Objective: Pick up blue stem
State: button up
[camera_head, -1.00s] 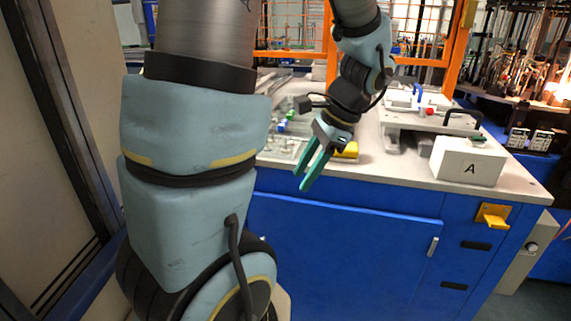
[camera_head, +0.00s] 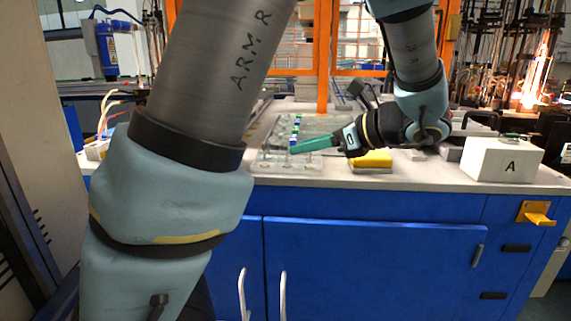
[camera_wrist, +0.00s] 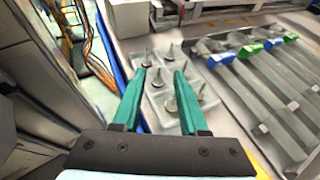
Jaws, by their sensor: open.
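In the wrist view, a row of long clear stems lies at the right, their ends capped in blue or green. Two caps are blue: a blue stem (camera_wrist: 251,49) and another blue stem (camera_wrist: 228,57) left of it. In the head view the blue caps (camera_head: 293,141) look small, close to my fingertips. My gripper (camera_wrist: 160,72) has teal fingers spread apart with nothing held. It is left of the capped stems, over a clear tray (camera_wrist: 157,118) of several upright pointed pieces. My gripper (camera_head: 292,149) also shows above the bench in the head view, fingers pointing left.
A yellow block (camera_head: 372,161) lies on the bench below my wrist. A white box marked A (camera_head: 505,160) stands at the right. Orange frame posts (camera_head: 322,60) rise behind. The bench front is a blue cabinet (camera_head: 370,260).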

aim_at(287, 159)
jog(key=x, duration=0.5)
jog(key=shift+w+a+f+p, duration=0.15)
jog(key=shift+f+p, duration=0.1)
jog(key=shift+p, duration=0.1)
grip_shut()
dwell(0.3)
